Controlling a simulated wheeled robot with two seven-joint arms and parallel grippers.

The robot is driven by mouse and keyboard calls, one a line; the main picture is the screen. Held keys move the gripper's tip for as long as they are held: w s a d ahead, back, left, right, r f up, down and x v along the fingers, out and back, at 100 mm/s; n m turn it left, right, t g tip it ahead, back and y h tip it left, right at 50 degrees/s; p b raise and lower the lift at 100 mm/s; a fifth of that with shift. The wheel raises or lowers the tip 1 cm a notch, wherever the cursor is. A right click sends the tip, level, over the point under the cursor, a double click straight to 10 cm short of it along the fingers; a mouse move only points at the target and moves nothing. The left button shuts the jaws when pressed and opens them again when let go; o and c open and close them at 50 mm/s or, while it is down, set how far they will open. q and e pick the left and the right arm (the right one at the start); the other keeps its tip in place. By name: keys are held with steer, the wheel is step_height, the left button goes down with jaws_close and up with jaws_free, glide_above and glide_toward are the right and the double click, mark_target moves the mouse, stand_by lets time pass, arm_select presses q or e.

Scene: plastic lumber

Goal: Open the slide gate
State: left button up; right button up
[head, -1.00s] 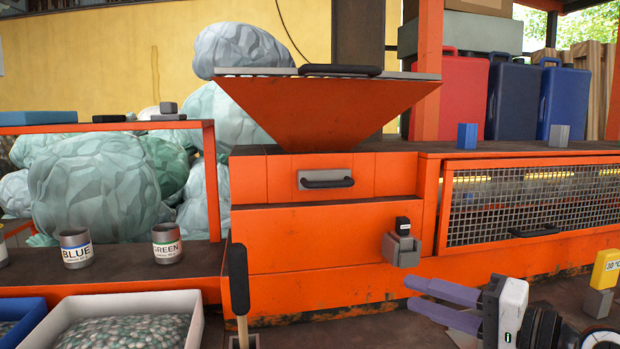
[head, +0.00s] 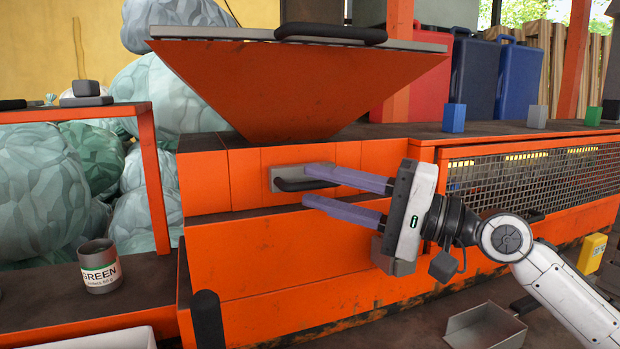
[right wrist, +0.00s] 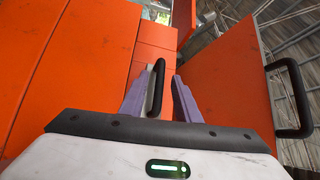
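The slide gate is a grey plate (head: 274,172) with a black bar handle (head: 296,184), set in the orange machine front below the hopper. My right gripper (head: 318,186) is open at the handle, one purple finger above it and one below. In the right wrist view, the handle (right wrist: 157,88) stands between the two spread fingers, with gaps on both sides. I cannot tell how far the gate is slid out. My left gripper is not in view.
The orange hopper (head: 290,85) overhangs the gate, with a black handle (head: 330,33) on its top edge. A mesh guard (head: 540,180) is at the right. A grey holder (head: 393,258) juts out below my gripper. A GREEN can (head: 100,268) stands on the left ledge.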

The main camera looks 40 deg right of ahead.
steer(key=shift+p+x, duration=0.3)
steer(key=shift+x, duration=1)
jaws_close()
